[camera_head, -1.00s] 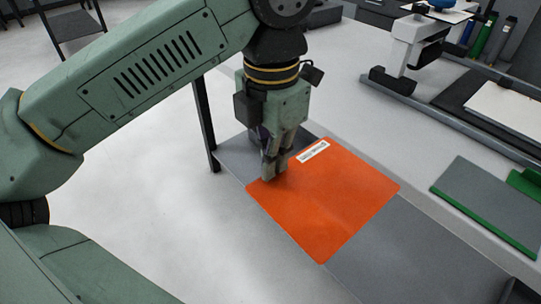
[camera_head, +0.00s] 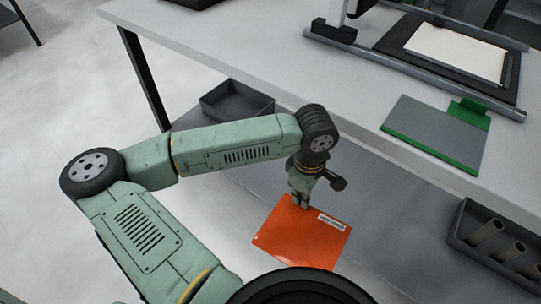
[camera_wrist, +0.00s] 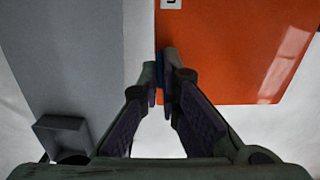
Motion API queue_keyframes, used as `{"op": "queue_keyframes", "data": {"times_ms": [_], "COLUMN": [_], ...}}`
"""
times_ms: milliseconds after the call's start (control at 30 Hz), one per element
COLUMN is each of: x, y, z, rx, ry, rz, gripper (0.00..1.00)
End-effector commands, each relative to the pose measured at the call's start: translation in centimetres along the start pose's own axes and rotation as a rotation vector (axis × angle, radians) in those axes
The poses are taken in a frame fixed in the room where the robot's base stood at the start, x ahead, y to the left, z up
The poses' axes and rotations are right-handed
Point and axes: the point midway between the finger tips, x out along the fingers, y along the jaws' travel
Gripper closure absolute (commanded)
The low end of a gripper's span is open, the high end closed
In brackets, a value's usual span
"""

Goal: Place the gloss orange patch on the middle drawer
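The gloss orange patch (camera_head: 303,236) is a flat, shiny sheet with a small white label near one edge. In the head view it shows partly in front of the grey lower shelf's edge and partly over the pale floor. My gripper (camera_head: 300,204) is at the patch's upper edge, pointing down. In the wrist view the patch (camera_wrist: 232,50) fills the upper right, and the fingertips (camera_wrist: 166,75) come together at its left edge, pinching it. The lower part of the patch is partly hidden by my own body in the head view. I cannot make out a drawer in either view.
A long pale worktable (camera_head: 250,50) runs above the grey lower shelf (camera_head: 375,240). A dark open bin (camera_head: 236,104) and a tray with tubes (camera_head: 497,240) sit on the shelf. A green-edged grey board (camera_head: 437,132) lies on the tabletop. The floor at left is clear.

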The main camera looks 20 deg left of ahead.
Motion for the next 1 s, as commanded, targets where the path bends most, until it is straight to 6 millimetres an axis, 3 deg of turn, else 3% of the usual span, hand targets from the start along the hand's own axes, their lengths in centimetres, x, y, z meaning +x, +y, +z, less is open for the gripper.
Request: {"op": "queue_keyframes", "data": {"times_ms": [100,200,400,833,1000], "x": [6.7,11.4,17.8,26.5,26.6], "y": [2.8,4.9,7.7,11.4,11.0], "z": [2.4,4.0,6.2,9.2,9.9], "rx": [0.323,0.563,0.889,1.327,1.338], "ry": [0.002,0.004,0.004,0.004,-0.009], "rz": [-0.007,-0.006,-0.004,-0.004,0.004], "gripper": [1.00,1.00,1.00,1.00,1.00]}}
